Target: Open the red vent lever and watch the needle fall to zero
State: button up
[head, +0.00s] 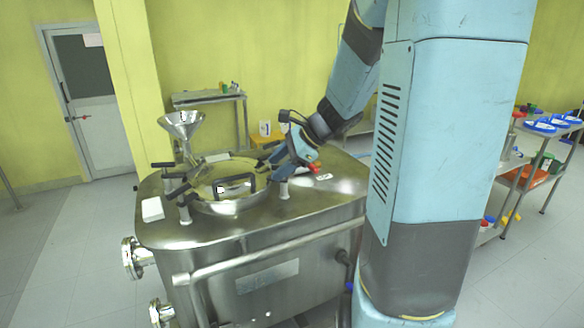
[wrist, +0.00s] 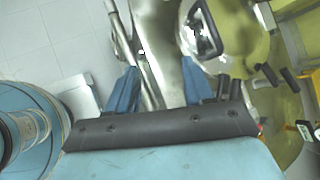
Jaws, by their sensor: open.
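The steel reactor vessel (head: 265,235) stands in the middle of the head view, with a round clamped lid (head: 228,192). My gripper (head: 280,178) is over the right part of its top, beside the lid. A small red piece (head: 313,167) shows right at my gripper; I cannot tell if it is the vent lever or something else. In the wrist view my gripper (wrist: 162,88) has its two blue fingers apart, with shiny metal and nothing held between them. No gauge needle can be read in either view.
Black-handled clamps (head: 175,178) and a steel funnel (head: 182,130) stand at the lid's left. A front rail (head: 265,250) runs along the vessel. A steel side table (head: 208,98) is behind. Shelves with blue plates (head: 540,127) are at right. The floor at left is clear.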

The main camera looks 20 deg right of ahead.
jog(key=w+d+f+m+t, duration=0.2)
jog(key=w+d+f+m, duration=0.1)
jog(key=w+d+m, duration=0.25)
jog(key=w+d+f+m+t, duration=0.3)
jog(key=w+d+f+m, duration=0.1)
jog(key=d+m, duration=0.25)
jog(key=m+t+h, duration=0.3)
jog(key=m+t, duration=0.1)
jog(key=m, duration=0.7)
send_near(311, 168)
jog(key=x, duration=0.3)
jog(key=d+x, duration=0.1)
jog(key=x, duration=0.7)
jog(key=shift+w+d+f, duration=0.15)
jog(key=shift+w+f, duration=0.1)
grip_shut()
